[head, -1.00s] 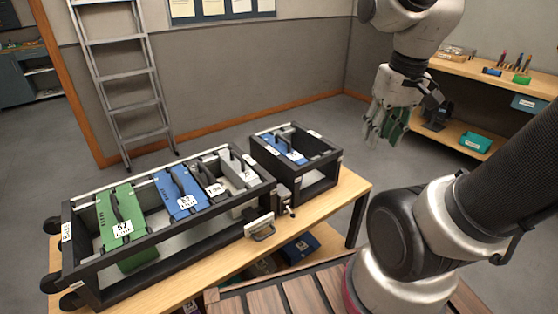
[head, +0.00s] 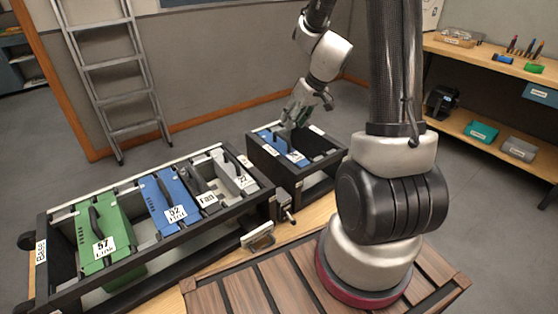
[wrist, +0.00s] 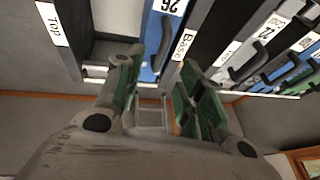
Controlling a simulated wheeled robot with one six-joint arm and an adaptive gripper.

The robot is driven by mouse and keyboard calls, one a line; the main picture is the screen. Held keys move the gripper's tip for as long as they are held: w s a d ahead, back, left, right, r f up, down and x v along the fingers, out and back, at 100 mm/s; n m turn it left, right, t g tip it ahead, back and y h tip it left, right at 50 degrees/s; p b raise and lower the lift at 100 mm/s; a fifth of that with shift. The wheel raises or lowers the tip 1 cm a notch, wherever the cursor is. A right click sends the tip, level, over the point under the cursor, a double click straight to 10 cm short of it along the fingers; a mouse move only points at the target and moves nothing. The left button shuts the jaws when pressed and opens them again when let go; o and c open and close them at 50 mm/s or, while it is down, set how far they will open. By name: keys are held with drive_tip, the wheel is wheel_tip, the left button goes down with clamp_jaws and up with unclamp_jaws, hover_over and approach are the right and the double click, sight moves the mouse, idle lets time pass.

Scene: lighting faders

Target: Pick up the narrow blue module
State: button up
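A narrow blue module (head: 290,153) with a dark handle and a white label sits in the small black rack (head: 325,181). In the wrist view the blue module (wrist: 150,28) shows at the top, with its dark handle and a label that seems to read 26. A blue module labelled 52 (head: 163,190) sits in the long black rack (head: 170,262) and looks wider. My gripper (head: 297,118) is above the small rack, near the far end of the narrow module. In the wrist view its green-padded fingers (wrist: 160,85) are apart, with nothing between them.
The long rack also holds a green module (head: 105,235) labelled 57 and grey modules (head: 222,180), one labelled Fan. Both racks stand close together on a wooden table (head: 290,228). A ladder (head: 115,75) leans behind. Shelves (head: 490,125) stand at right.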

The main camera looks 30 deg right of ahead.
drive_tip(key=x, duration=0.7)
drive_tip(key=shift+a+f, duration=0.1)
drive_tip(key=shift+f, duration=0.1)
clamp_jaws()
drive_tip(key=shift+w, duration=0.1)
